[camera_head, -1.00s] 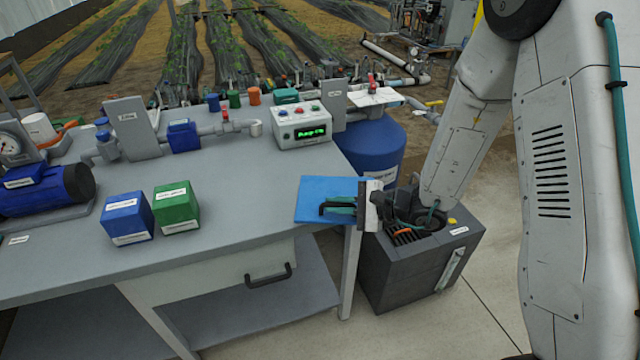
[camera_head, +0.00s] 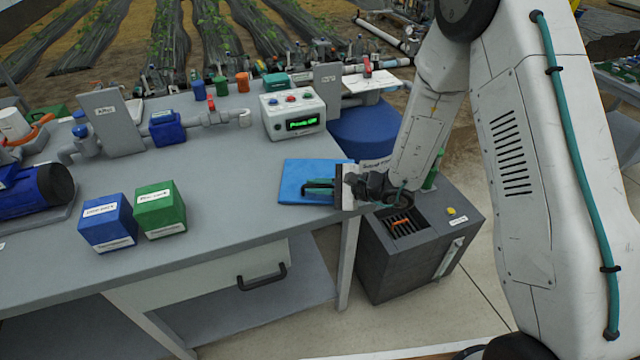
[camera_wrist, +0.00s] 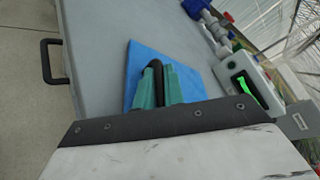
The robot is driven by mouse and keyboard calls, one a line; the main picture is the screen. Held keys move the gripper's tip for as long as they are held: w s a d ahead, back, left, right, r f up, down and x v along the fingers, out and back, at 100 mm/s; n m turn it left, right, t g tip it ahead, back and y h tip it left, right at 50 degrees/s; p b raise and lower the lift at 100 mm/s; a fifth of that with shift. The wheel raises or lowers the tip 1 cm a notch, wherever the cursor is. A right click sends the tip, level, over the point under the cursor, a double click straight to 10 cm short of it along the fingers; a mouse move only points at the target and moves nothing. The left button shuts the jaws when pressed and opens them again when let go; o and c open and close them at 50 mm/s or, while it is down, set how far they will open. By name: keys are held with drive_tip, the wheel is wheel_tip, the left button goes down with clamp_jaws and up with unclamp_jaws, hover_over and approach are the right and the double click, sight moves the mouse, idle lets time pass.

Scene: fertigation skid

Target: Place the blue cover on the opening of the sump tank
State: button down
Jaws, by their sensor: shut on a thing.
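The blue cover (camera_head: 297,183) is a flat blue panel at the right end of the grey workbench. It also shows in the wrist view (camera_wrist: 134,66). My gripper (camera_head: 318,188) has teal fingers shut on the cover's black handle (camera_wrist: 156,68). Whether the cover touches the bench top I cannot tell. The dark grey sump tank (camera_head: 397,268) stands on the floor right of the bench. Its square opening (camera_head: 405,224) is uncovered, with an orange thing inside. My forearm hides part of the tank's back.
A control box (camera_head: 292,115) with a green display stands behind the cover. A blue box (camera_head: 107,222) and a green box (camera_head: 160,208) stand left on the bench. A blue barrel (camera_head: 362,138) stands behind the tank. The bench's right edge (camera_head: 352,205) lies between cover and tank.

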drive_tip(key=c, duration=1.5)
unclamp_jaws()
drive_tip(key=shift+d, duration=0.15)
drive_tip(key=v, duration=1.2)
drive_tip(key=s+a+r+n+g+h, duration=0.25)
drive_tip(key=s+r+n+g, duration=0.55)
drive_tip(key=s+r, duration=0.6)
drive_tip(key=s+d+r+n+h, duration=0.4)
drive_tip(key=s+d+r+h, duration=0.1)
drive_tip(key=s, duration=0.3)
drive_tip(key=shift+s+d+r+h, duration=0.15)
drive_tip(key=shift+s+r+h, duration=0.2)
drive_tip(key=shift+r, duration=0.3)
drive_tip(key=shift+o, duration=0.2)
drive_tip(key=s+d+r+t+h, duration=0.3)
drive_tip(key=s+d+h, duration=0.2)
drive_tip(key=d, duration=0.3)
drive_tip(key=shift+d+r+n+t+h, duration=0.15)
drive_tip(key=shift+r+n+t+h, duration=0.15)
drive_tip(key=shift+n, duration=0.1)
